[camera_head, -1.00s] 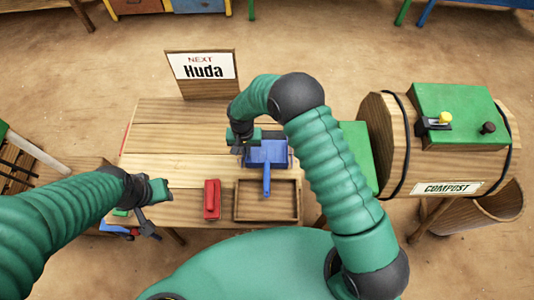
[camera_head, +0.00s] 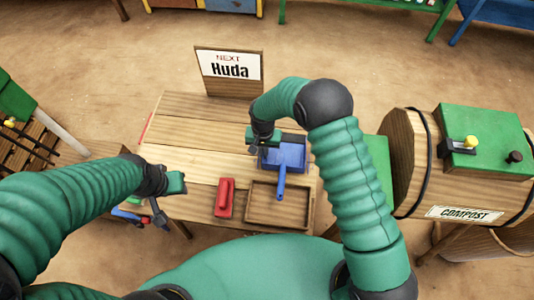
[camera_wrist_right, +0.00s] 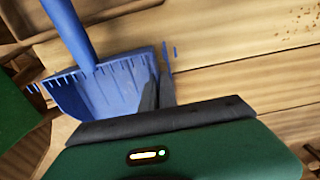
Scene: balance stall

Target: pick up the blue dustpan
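The blue dustpan (camera_head: 285,158) lies on the wooden table, its handle (camera_head: 281,190) pointing toward me over the wooden tray. My right gripper (camera_head: 258,146) is at the left edge of the pan. In the right wrist view, the dustpan (camera_wrist_right: 100,92) is close in front of the gripper, and dark fingers (camera_wrist_right: 157,95) stand close together at its side edge. Whether they grip the edge is not clear. My left gripper (camera_head: 170,224) hangs at the table's left front, away from the dustpan, with its fingers apart and nothing visible between them.
A red object (camera_head: 224,198) lies left of the wooden tray (camera_head: 258,221). A sign reading "NEXT Huda" (camera_head: 229,70) stands at the table's back. A compost barrel (camera_head: 465,185) is at the right.

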